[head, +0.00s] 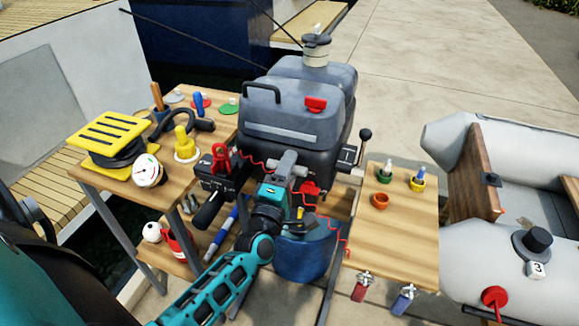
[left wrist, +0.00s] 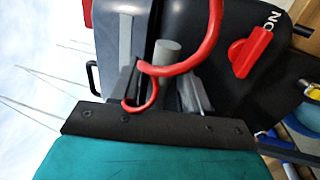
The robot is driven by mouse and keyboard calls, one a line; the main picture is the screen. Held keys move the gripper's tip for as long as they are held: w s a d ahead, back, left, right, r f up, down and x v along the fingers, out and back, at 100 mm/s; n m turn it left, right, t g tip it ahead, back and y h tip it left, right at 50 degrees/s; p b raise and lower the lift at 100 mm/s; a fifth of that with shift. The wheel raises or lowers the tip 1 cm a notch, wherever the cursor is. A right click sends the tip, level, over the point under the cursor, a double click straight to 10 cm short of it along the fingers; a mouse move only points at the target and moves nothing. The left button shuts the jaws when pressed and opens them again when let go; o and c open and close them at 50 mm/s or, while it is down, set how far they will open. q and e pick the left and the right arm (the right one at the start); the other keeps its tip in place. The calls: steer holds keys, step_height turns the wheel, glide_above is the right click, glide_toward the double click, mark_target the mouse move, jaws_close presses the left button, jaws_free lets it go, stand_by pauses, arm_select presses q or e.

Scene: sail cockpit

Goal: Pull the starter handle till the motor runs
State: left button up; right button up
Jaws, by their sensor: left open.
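The grey outboard motor (head: 290,125) stands in the middle of the head view. A light grey T-shaped piece, which looks like the starter handle (head: 289,163), sticks out of its front. My left gripper (head: 281,181) is right at this handle, its teal body just below and in front. In the left wrist view, the grey round handle end (left wrist: 168,48) shows beyond and between the two open fingers (left wrist: 160,88). A red cord (left wrist: 192,58) loops across the fingers in front of the handle. I cannot tell whether the fingers touch the handle. My right gripper is not in view.
A red switch (left wrist: 250,50) marked ON is beside the handle. A wooden table with a yellow-topped reel (head: 106,135) and gauge (head: 148,171) stands left. A small wooden shelf (head: 395,240) with coloured plugs stands right, and a grey inflatable boat (head: 520,245) lies beyond it.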

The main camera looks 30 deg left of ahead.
arm_select(q)
steer(key=shift+w, duration=0.15)
jaws_close()
stand_by(0.4)
